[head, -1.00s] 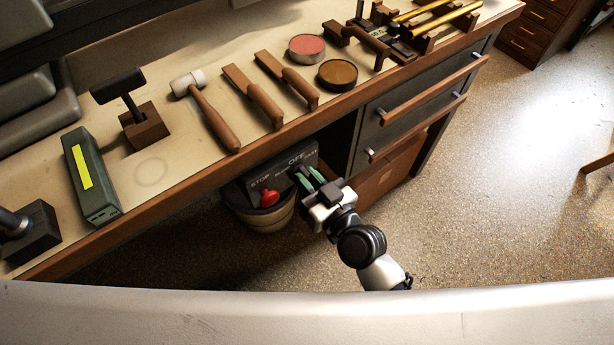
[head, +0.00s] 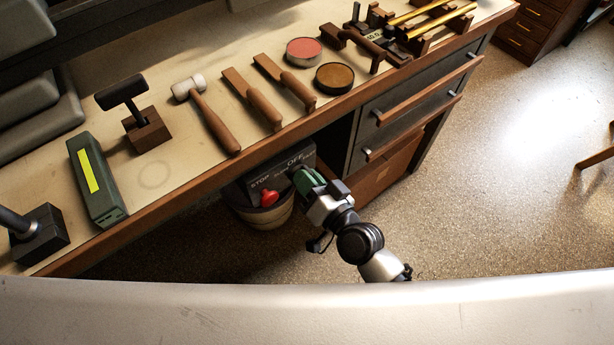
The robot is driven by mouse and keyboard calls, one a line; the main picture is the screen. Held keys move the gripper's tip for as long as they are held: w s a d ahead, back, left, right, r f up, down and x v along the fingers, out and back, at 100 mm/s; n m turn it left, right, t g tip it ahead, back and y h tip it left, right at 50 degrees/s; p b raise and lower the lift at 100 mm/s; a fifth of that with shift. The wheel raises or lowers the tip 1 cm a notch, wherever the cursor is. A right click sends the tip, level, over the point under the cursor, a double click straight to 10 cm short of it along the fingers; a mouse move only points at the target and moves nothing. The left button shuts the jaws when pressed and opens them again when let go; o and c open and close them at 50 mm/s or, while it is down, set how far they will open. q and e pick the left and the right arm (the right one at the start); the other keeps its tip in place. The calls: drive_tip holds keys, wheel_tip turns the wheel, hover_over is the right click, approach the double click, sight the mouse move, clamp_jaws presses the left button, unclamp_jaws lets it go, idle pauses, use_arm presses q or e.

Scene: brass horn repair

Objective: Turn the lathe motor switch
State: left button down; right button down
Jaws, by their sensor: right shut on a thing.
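The motor switch box (head: 277,175) is a dark grey panel under the front edge of the workbench. It carries the words STOP and OFF and a red stop button (head: 269,198). My right gripper (head: 303,179), with green fingers, is at the right part of the panel, below the OFF label. It is shut on the switch knob, which the fingers mostly hide. My left gripper is not in view.
The workbench (head: 153,175) holds a mallet (head: 213,122), wooden-handled tools (head: 262,107), two round tins (head: 335,78) and a green box (head: 95,180). A bucket (head: 268,214) stands below the switch box. Drawers (head: 408,112) are to the right.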

idle(0.4)
drive_tip(key=c, duration=1.1)
unclamp_jaws()
drive_tip(key=shift+s+d, duration=0.1)
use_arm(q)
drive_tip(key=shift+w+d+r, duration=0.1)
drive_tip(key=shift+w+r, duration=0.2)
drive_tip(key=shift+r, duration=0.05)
use_arm(e)
drive_tip(key=v, duration=1)
drive_tip(key=shift+s+d, duration=0.15)
drive_tip(key=shift+s, duration=0.05)
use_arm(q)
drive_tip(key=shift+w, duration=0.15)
